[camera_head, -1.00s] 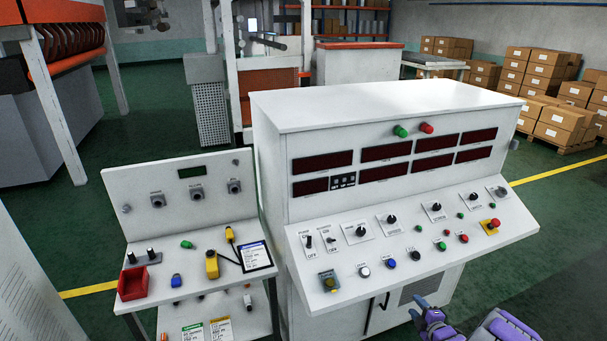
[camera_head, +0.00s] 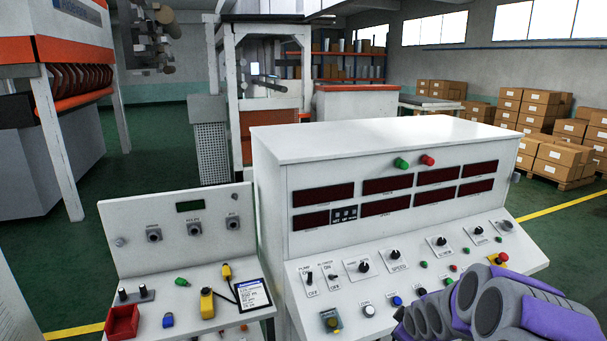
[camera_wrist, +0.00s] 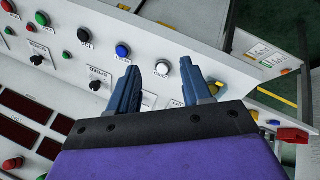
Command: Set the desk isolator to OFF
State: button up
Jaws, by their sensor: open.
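The white sloped control desk (camera_head: 290,290) carries two small toggle switches at its left end. The left toggle (camera_head: 310,278) has an OFF label below it; the second toggle (camera_head: 332,276) has ON and OFF labels. A yellowish plate with a dark control (camera_head: 330,320) sits lower left. I cannot read which control is the desk isolator. My gripper (camera_wrist: 159,66) is open and empty in the wrist view, its blue fingers over the desk face. A white button (camera_wrist: 161,67) shows between the fingertips. My gripper and hand cover the toggles there.
Rotary knobs, coloured buttons and a red emergency stop (camera_head: 498,258) line the desk. My purple and grey arm hides the desk's lower right.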

jog(key=s+a+r+m+g+b, duration=0.1)
jog(key=s+a+r+m+g, duration=0.1)
jog(key=s, duration=1.2)
jog(key=s+a+r+m+g+b, duration=0.2)
jog(key=s+a+m+g, duration=0.2)
jog(key=s, duration=1.1)
jog(key=s+a+r+m+g+b, duration=0.1)
jog(key=s+a+r+m+g, duration=0.2)
jog(key=s, duration=1.1)
jog(key=a, duration=0.3)
jog(key=shift+s+a, duration=0.3)
jog(key=shift+a, duration=0.1)
